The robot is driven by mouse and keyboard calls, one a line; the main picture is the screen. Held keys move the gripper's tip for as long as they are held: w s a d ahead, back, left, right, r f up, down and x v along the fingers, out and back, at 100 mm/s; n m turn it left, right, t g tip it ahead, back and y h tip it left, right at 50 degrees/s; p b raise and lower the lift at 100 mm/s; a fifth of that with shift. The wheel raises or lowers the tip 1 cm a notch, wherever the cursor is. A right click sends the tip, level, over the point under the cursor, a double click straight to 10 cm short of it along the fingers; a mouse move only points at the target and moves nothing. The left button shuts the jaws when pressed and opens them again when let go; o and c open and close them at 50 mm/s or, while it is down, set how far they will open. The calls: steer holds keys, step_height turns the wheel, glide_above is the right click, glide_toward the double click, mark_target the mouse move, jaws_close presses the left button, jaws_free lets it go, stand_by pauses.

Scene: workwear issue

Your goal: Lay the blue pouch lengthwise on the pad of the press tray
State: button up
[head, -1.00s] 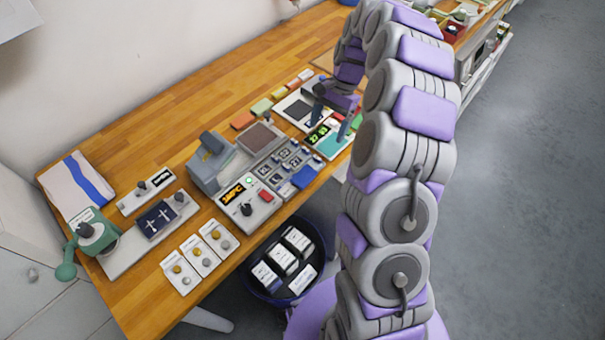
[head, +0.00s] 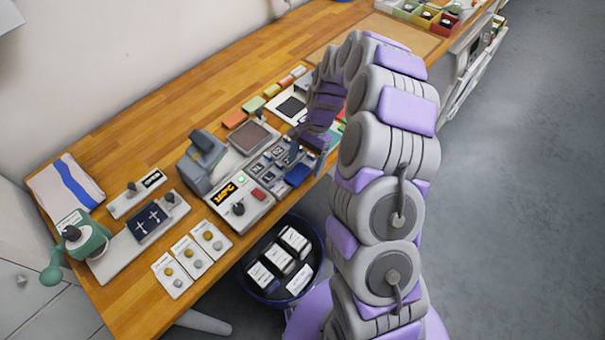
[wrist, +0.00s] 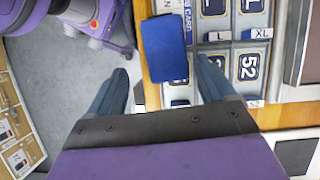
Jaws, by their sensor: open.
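The blue pouch (head: 297,174) lies at the near right edge of a grid of small labelled compartments (head: 270,166). In the wrist view the pouch (wrist: 165,50) lies ahead, between the lines of the two fingers. My gripper (wrist: 162,75) is open and empty, one finger to each side of the pouch's near end; contact cannot be told. In the head view my gripper (head: 303,155) is just above the pouch, partly hidden by my arm. The press tray's brown pad (head: 250,138) is bare, beside the grey press (head: 207,160); its edge shows in the wrist view (wrist: 312,45).
A control box with a lit display (head: 240,202) stands in front of the press. A round bin (head: 262,287) with white packs stands below the table edge. Bare wood (head: 150,130) lies behind.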

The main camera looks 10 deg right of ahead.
mark_target(296, 173)
steer(key=a+f, duration=0.1)
steer(key=a, duration=0.1)
steer(key=a+f, duration=0.1)
steer(key=shift+s+a+f, duration=0.2)
steer(key=shift+s+f, duration=0.1)
steer(key=shift+d, duration=0.95)
steer(key=c, duration=0.5)
steer(key=shift+c, duration=0.7)
steer(key=shift+a, duration=0.6)
steer(key=c, duration=0.6)
steer(key=shift+d+r, duration=0.35)
steer(key=shift+d, duration=0.05)
step_height(296, 173, up, 3)
steer(key=shift+r+p, duration=0.1)
steer(key=shift+p, duration=0.3)
steer(key=s+d, duration=0.1)
steer(key=s, duration=0.4)
steer(key=s+d+p, duration=0.1)
steer(key=s, duration=0.4)
steer(key=s+d+r, duration=0.1)
steer(key=s+d, duration=0.1)
steer(key=s, duration=0.3)
steer(key=shift+s+r+p, duration=0.1)
steer(key=shift+s+p, duration=0.1)
steer(key=shift+p, duration=0.15)
steer(key=shift+w, duration=0.1)
